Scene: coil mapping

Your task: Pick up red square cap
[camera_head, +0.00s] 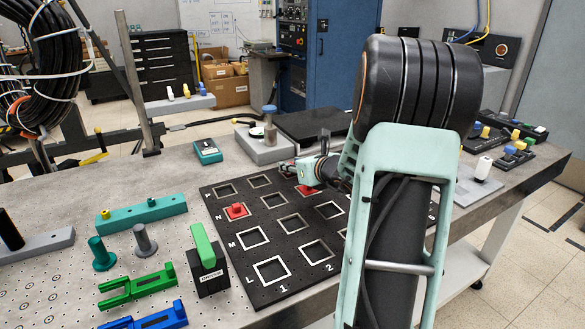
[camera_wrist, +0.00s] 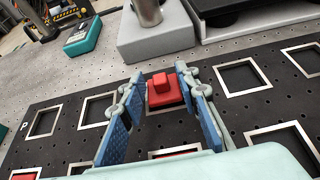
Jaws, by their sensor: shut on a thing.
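A red square cap (camera_wrist: 164,92) with a raised square knob is between the two blue-padded fingers of my gripper (camera_wrist: 158,80) in the wrist view. My gripper is shut on it, above the far rows of the black slotted board (camera_wrist: 140,143). In the head view my gripper (camera_head: 312,170) is low over the board's far side, partly hidden by my arm. A red patch (camera_head: 307,190) shows just below it; I cannot tell whether it is the held cap. Another red cap (camera_head: 237,210) sits in a slot of row N. Red also shows in a nearer slot (camera_wrist: 177,153) in the wrist view.
A grey block with a metal cylinder (camera_head: 270,123) stands behind the board, beside a teal meter (camera_head: 207,151). A black block with a green handle (camera_head: 208,262) stands at the board's left edge. Several coloured fixtures crowd the perforated left side. My arm hides the board's right part.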

